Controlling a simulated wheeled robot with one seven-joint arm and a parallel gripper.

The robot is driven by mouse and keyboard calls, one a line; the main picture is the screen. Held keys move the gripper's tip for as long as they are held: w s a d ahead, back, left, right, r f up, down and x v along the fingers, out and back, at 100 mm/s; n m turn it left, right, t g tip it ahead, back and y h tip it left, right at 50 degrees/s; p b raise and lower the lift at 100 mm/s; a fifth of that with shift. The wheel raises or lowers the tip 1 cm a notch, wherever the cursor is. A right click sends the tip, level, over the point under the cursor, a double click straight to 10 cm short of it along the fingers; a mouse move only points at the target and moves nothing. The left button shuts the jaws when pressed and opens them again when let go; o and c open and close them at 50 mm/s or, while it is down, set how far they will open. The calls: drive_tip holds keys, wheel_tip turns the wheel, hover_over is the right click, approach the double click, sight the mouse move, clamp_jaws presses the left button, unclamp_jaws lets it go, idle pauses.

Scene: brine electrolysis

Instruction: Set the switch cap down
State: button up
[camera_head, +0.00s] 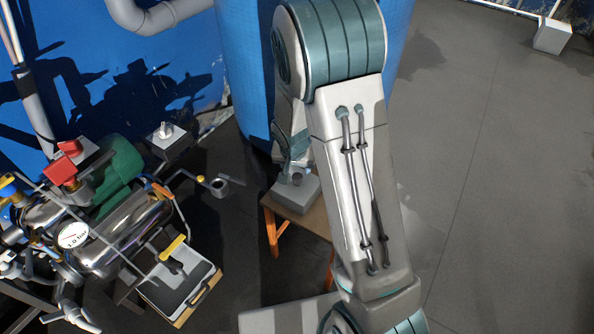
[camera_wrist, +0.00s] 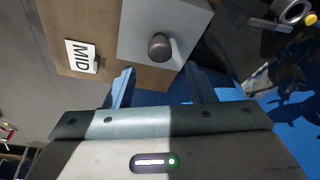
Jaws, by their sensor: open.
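A light grey block with a dark round knob on top, which looks like the switch cap (camera_head: 307,195), sits on a small wooden-topped table (camera_head: 318,223). In the wrist view the cap (camera_wrist: 140,38) rests flat on the brown table top (camera_wrist: 100,20), near one edge. My gripper (camera_wrist: 159,70) is open, its two fingers apart with nothing held between them. The knob lies just beyond the fingertips, clear of both. In the head view my gripper (camera_head: 290,150) is partly hidden by my arm, close above the cap.
A big blue tank (camera_head: 240,70) stands close behind. At left are a metal cylinder rig with a gauge (camera_head: 74,235), a box with a pale knob (camera_head: 172,143) and a tray (camera_head: 175,300).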

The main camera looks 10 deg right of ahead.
drive_tip(key=s+d+r+n+g, duration=0.1)
drive_tip(key=s+r+n, duration=0.1)
drive_tip(key=s+r, duration=0.7)
drive_tip(key=s+d+r+n+y, duration=0.1)
drive_tip(key=s+r+n, duration=0.1)
drive_tip(key=s+r, duration=0.8)
drive_tip(key=s, duration=0.3)
drive_tip(key=shift+s+d+n+g+p, duration=0.25)
drive_tip(key=shift+s+n+g+p, duration=0.1)
drive_tip(key=shift+n+g, duration=0.05)
drive_tip(key=shift+d, duration=0.1)
idle(0.8)
